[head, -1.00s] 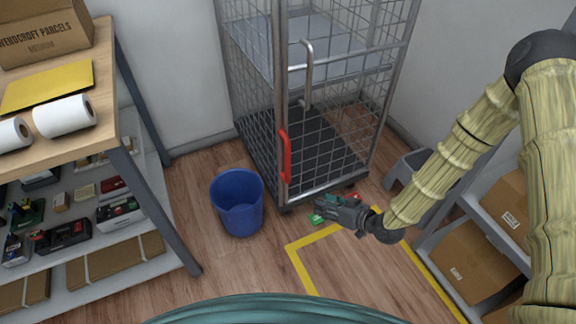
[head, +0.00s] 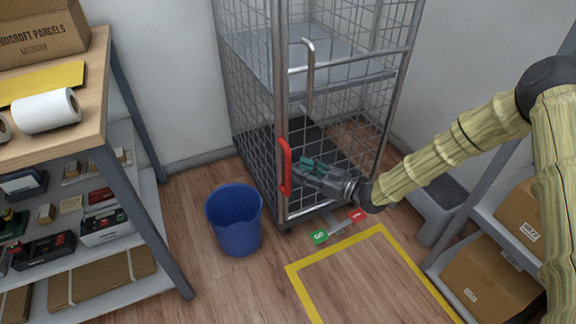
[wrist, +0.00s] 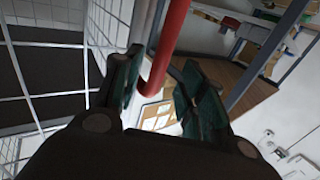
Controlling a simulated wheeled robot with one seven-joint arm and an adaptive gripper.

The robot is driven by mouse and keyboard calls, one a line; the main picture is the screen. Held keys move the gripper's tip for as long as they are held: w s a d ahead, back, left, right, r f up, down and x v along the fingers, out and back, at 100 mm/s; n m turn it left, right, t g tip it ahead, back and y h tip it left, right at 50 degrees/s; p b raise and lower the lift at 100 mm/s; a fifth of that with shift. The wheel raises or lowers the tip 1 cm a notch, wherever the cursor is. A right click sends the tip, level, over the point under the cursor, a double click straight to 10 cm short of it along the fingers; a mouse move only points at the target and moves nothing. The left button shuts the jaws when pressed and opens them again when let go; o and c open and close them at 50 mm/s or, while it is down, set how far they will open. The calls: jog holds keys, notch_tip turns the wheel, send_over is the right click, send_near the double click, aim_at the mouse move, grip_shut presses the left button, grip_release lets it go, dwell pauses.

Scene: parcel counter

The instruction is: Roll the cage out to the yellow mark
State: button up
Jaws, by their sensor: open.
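The wire roll cage (head: 330,85) stands against the back wall, with a grey shelf inside. A red handle (head: 285,165) is fixed upright on its front left post. My gripper (head: 298,172) is open beside the handle, its fingers pointing left at it. In the wrist view the red handle (wrist: 168,45) shows between the spread fingers (wrist: 162,85); I cannot tell whether they touch it. A bar with a green end (head: 320,237) and a red end (head: 357,215) sits low at the cage's front. The yellow mark (head: 303,293) is a taped outline on the floor before the cage.
A blue bin (head: 234,220) stands on the floor just left of the cage. A packing table (head: 95,122) with shelves is at the left. A shelf unit with cardboard boxes (head: 490,280) and a grey step (head: 435,205) are at the right. The floor inside the mark is clear.

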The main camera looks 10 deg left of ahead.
aim_at(288, 164)
jog(key=shift+b+x, duration=0.3)
jog(key=shift+x, duration=2.6)
grip_shut()
